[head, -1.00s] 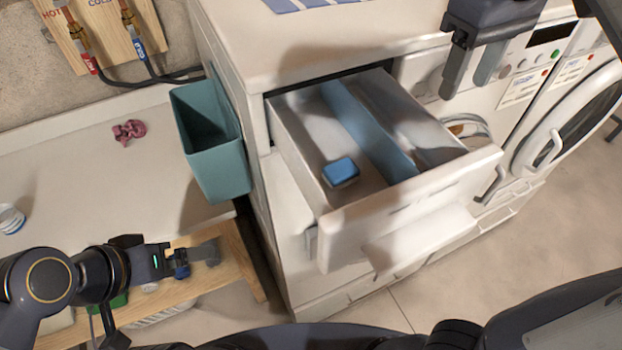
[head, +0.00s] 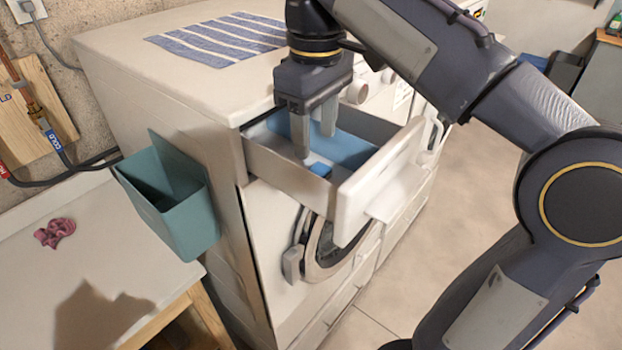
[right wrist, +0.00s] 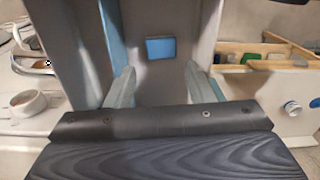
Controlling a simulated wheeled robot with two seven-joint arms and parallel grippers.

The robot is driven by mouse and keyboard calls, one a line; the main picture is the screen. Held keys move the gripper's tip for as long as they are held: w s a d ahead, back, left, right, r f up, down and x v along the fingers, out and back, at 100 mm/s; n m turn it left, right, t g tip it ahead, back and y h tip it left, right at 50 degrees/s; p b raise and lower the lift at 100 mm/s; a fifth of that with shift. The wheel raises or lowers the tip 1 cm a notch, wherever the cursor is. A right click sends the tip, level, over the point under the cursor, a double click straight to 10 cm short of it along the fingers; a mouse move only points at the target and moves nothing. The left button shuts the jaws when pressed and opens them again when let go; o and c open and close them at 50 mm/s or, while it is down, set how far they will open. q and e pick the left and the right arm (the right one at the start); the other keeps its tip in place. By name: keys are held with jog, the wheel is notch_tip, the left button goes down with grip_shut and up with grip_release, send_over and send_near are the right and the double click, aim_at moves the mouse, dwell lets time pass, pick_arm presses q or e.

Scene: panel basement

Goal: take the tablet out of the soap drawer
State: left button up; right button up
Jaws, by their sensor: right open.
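The soap drawer (head: 362,196) is pulled out of the white washing machine, with a blue divider (head: 350,150) inside it. The blue tablet (head: 319,169) lies on the drawer floor, partly hidden by my gripper in the head view. It shows whole in the right wrist view (right wrist: 160,48), ahead of the fingers and between their lines. My right gripper (head: 314,145) points down over the drawer, fingers apart and empty. In the right wrist view its fingertips (right wrist: 164,80) stand on either side, apart from the tablet. My left gripper is out of view.
A teal bin (head: 180,205) hangs at the machine's left side. A striped cloth (head: 220,38) lies on the machine top. A pink crumpled item (head: 54,232) lies on the pale bench at left. The round machine door (head: 325,245) is below the drawer.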

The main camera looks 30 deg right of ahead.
aim_at(313, 168)
notch_tip(313, 168, down, 6)
jog(key=shift+a+r, duration=0.1)
jog(key=c, duration=0.7)
